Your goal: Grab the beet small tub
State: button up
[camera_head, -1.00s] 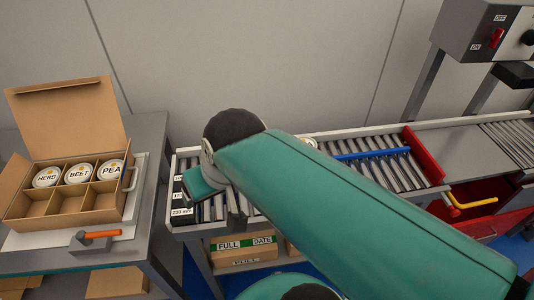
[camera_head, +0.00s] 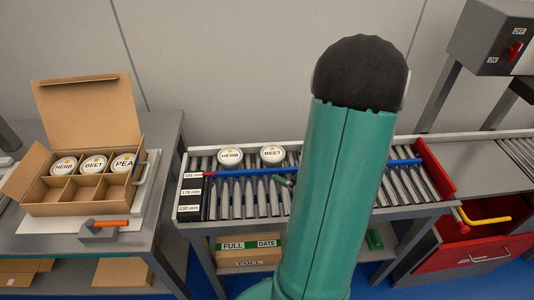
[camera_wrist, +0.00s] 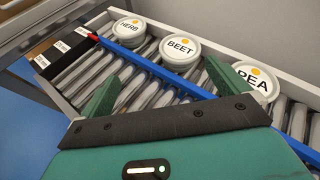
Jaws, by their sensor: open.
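On the roller conveyor, a white round tub lettered BEET (camera_head: 272,154) stands upright behind the blue bar (camera_head: 230,174). The beet tub (camera_wrist: 180,50) also shows in the wrist view, between a HERB tub (camera_wrist: 129,28) on its left and a PEA tub (camera_wrist: 254,82) on its right. My gripper (camera_wrist: 162,72) is open and empty, its green fingers spread on the near side of the bar, short of the beet tub. In the head view my arm hides most of the gripper and the pea tub; the herb tub (camera_head: 230,156) shows.
An open cardboard carton (camera_head: 75,208) on the left table holds another herb, beet and pea tub in its back row; its front compartments look empty. An orange-handled tool (camera_head: 105,225) lies before it. Right of the rollers are a red plate (camera_head: 435,170) and a red drawer (camera_head: 470,252).

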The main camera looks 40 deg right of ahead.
aim_at(277, 156)
jog(key=shift+s+d+f+m+h, duration=0.55)
jog(key=shift+s+d+m, duration=0.2)
jog(key=shift+d, duration=0.2)
jog(key=shift+d+f, duration=0.3)
jog(key=x, duration=1.3)
jog(key=shift+w+d, duration=0.15)
jog(key=shift+w, duration=0.05)
jog(key=c, duration=1.1)
jog(key=shift+o, duration=0.2)
